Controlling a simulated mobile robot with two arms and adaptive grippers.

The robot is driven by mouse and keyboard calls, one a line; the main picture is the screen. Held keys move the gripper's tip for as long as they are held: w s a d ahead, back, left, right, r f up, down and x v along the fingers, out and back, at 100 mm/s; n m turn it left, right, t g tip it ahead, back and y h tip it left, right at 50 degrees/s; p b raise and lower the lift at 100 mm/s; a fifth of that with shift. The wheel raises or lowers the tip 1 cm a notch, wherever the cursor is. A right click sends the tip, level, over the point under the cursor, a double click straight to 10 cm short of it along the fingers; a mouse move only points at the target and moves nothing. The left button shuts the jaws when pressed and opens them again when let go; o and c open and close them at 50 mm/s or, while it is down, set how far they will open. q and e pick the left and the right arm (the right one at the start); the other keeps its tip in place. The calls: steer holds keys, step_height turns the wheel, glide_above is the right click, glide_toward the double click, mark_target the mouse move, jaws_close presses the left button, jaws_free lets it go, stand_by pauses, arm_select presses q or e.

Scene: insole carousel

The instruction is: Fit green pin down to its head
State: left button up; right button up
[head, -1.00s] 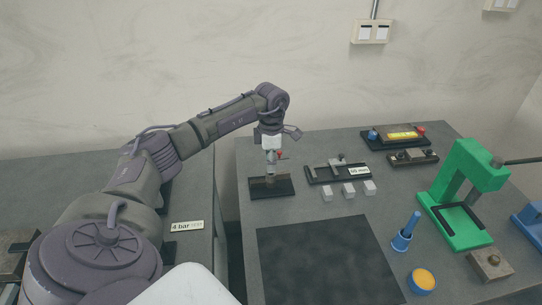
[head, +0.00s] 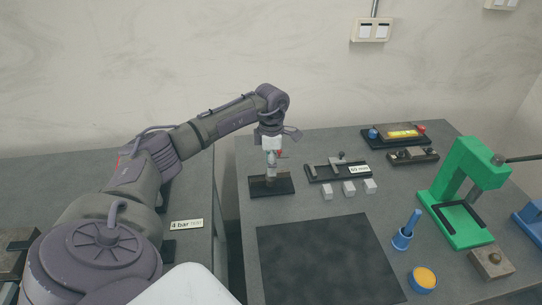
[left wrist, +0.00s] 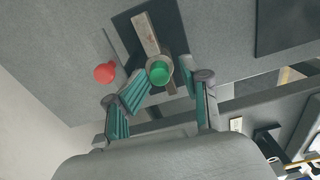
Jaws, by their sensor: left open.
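The green pin (left wrist: 159,74) shows end-on in the left wrist view, over a narrow block on a black plate (left wrist: 178,38). In the head view my left gripper (head: 271,163) points down over the black plate (head: 285,186) and hides the pin. My right gripper is in neither view.
A red round-topped part (left wrist: 104,72) stands close beside the left finger. A black fixture with a 60 mm label (head: 359,169) and several pale cubes (head: 349,188) lie right of the plate. A green press (head: 462,195) stands further right. The dark mat (head: 325,260) is clear.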

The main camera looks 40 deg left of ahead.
arm_select(q)
steer(key=shift+r, duration=4)
steer(key=shift+r, duration=0.1)
